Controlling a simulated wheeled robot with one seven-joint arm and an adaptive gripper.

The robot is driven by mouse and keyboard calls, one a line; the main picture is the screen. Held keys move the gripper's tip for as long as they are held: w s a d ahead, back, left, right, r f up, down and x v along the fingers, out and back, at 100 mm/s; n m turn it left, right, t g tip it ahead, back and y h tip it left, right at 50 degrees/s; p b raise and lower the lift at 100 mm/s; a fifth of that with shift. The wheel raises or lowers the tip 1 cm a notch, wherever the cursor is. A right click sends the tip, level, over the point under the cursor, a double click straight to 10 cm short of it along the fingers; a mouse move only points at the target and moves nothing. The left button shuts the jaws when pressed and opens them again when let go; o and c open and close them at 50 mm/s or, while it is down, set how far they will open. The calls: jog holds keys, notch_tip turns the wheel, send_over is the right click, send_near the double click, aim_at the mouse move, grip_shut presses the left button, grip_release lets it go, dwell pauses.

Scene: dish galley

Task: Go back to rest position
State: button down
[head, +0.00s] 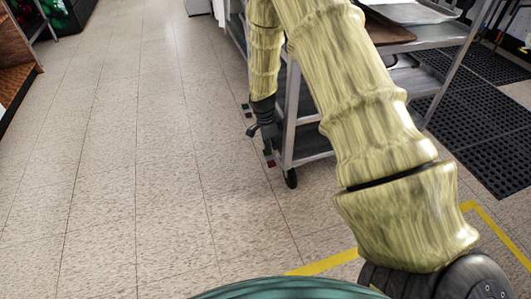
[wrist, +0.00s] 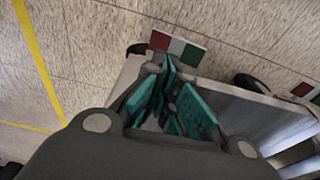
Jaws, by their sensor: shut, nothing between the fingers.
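My gripper (head: 268,150) hangs low at the end of my arm in the head view, pointing down beside the corner leg of a metal cart (head: 294,105). In the wrist view its teal-padded fingers (wrist: 168,82) come together at the tips, with nothing between them. The cart's pale frame shows right behind the fingers in the wrist view. I cannot tell whether the gripper touches the cart.
The cart has a black caster (head: 290,178) and a tray (head: 408,12) on top. Black perforated mats (head: 487,140) lie at the right. Yellow tape (head: 325,263) marks the floor. The tiled floor (head: 130,150) at left is clear. Shelving (head: 15,70) stands at the far left.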

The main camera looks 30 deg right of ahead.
jog(key=s+a+f+n+y+p, duration=0.1)
jog(key=s+a+f+n, duration=0.35)
jog(key=s, duration=0.45)
jog(key=s+a+f+n+p, duration=0.25)
jog(key=s+a+n, duration=0.3)
jog(key=s, duration=0.35)
jog(key=s+a+f+n+y, duration=0.1)
jog(key=s+a+f+n, duration=0.4)
jog(key=s, duration=0.4)
jog(key=s+a+r+n+p, duration=0.25)
jog(key=s+a+n, duration=0.25)
jog(key=s, duration=0.7)
notch_tip(320, 180, up, 39)
jog(key=p, duration=3.7)
jog(key=shift+s+a+f, duration=0.15)
jog(key=shift+s, duration=0.1)
